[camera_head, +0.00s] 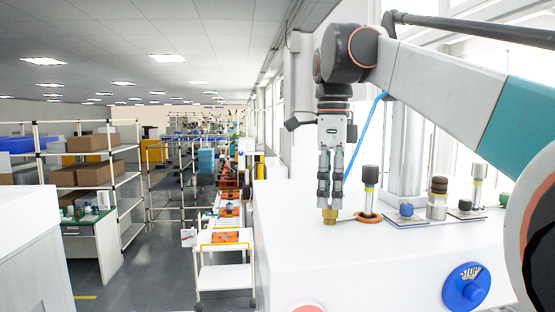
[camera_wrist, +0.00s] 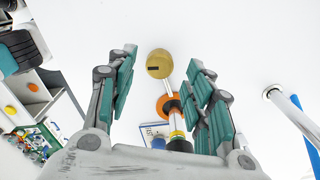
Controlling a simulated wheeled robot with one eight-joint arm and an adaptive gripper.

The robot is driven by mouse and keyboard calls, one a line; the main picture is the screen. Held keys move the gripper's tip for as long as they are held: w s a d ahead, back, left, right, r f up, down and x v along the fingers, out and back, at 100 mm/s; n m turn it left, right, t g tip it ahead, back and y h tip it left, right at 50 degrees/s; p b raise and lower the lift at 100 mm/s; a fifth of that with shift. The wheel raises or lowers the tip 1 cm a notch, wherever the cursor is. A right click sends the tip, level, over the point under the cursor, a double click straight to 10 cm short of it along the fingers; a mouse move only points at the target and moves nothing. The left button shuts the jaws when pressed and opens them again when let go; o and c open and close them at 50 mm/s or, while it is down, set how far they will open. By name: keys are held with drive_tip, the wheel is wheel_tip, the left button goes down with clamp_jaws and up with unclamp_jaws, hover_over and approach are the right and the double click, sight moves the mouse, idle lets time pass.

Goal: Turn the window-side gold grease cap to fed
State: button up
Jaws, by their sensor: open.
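The gold grease cap (camera_head: 330,216) stands on the white machine top near its left edge. My gripper (camera_head: 329,198) points down right above it, fingertips at or just over the cap. In the wrist view the round gold cap (camera_wrist: 159,62) shows a small dark mark on its face and lies between the two teal-padded fingers, near their tips. Gaps show on both sides of it, so the fingers are open and not clamped on it. Whether a fingertip touches the cap cannot be told. No fed label is readable.
Close to the right of the cap stands a post with an orange base ring (camera_head: 368,217). Further right are a blue knob (camera_head: 406,210) and a brown-topped post (camera_head: 438,195). A large blue dial (camera_head: 466,287) is on the front face. Shelving (camera_head: 90,170) stands far left.

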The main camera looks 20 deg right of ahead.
sight(330, 207)
wheel_tip(330, 207, up, 10)
drive_tip(key=shift+f, duration=0.15)
idle(0.3)
drive_tip(key=shift+f, duration=0.1)
idle(0.4)
